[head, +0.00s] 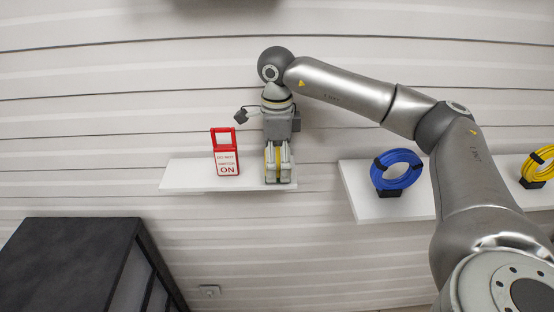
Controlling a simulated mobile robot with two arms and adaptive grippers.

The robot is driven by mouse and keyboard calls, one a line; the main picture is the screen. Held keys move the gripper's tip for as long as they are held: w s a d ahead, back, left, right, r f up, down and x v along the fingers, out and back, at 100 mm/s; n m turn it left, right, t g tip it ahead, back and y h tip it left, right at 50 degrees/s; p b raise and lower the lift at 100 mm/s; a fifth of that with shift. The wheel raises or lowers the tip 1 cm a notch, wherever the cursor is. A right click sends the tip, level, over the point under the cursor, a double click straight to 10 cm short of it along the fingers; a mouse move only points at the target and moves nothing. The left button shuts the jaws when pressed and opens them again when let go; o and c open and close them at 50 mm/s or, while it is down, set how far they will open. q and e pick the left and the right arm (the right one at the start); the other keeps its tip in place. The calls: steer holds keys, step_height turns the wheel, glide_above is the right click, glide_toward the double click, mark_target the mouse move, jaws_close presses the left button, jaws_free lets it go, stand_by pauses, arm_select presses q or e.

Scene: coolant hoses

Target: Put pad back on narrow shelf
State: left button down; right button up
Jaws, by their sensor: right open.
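The narrow shelf (186,178) is a white board on the wall, left of the middle of the head view. My right gripper (278,179) points down over the right end of this shelf. Its fingers are open, one on each side of a slim upright thing with a yellow strip, which seems to be the pad (278,158). The fingers hide most of it, and I cannot tell whether they touch it. It appears to stand at the shelf's right end. My left gripper is not in view.
A red-framed sign (227,164) stands on the narrow shelf, left of my right gripper. A dark cabinet (65,255) stands at lower left.

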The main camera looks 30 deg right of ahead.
mark_target(277, 156)
step_height(277, 156, up, 12)
stand_by(0.5)
